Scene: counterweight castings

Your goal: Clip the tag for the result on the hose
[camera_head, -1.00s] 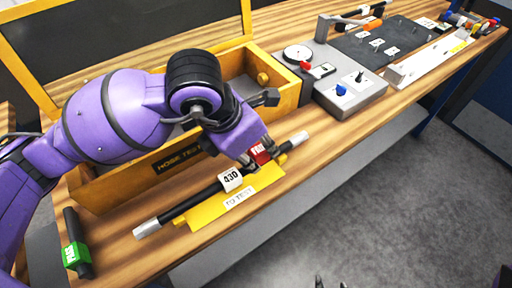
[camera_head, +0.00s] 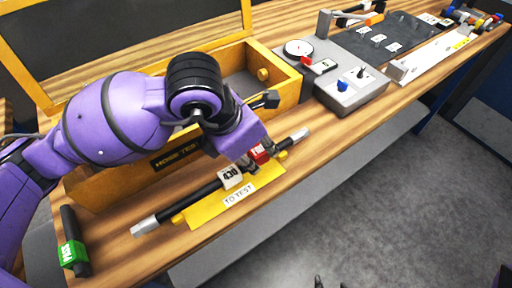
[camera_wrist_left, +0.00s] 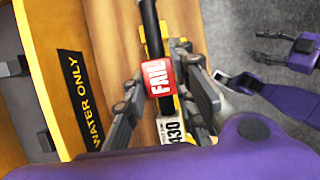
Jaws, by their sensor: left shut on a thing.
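The black hose (camera_head: 205,191) with silver ends and a white 430 label (camera_head: 231,176) lies along a yellow holder (camera_head: 210,212) marked TO TEST. My left gripper (camera_head: 251,160) is over the hose, right of the label. It is shut on the red FAIL tag (camera_wrist_left: 157,77), which sits at the hose between the fingers in the left wrist view. Whether the tag is fully seated cannot be told. A green PASS tag (camera_head: 73,252) is on a short black bar at the table's left. Two fingertips of my right gripper (camera_head: 330,283) show apart at the bottom edge, away from everything.
A yellow-walled box (camera_head: 285,92) marked HOSE TEST stands behind the hose. A grey unit (camera_head: 352,95) with a blue knob and a dial gauge (camera_head: 298,47) is right of it. A dark mat (camera_head: 405,40) lies farther right. The front table edge is clear.

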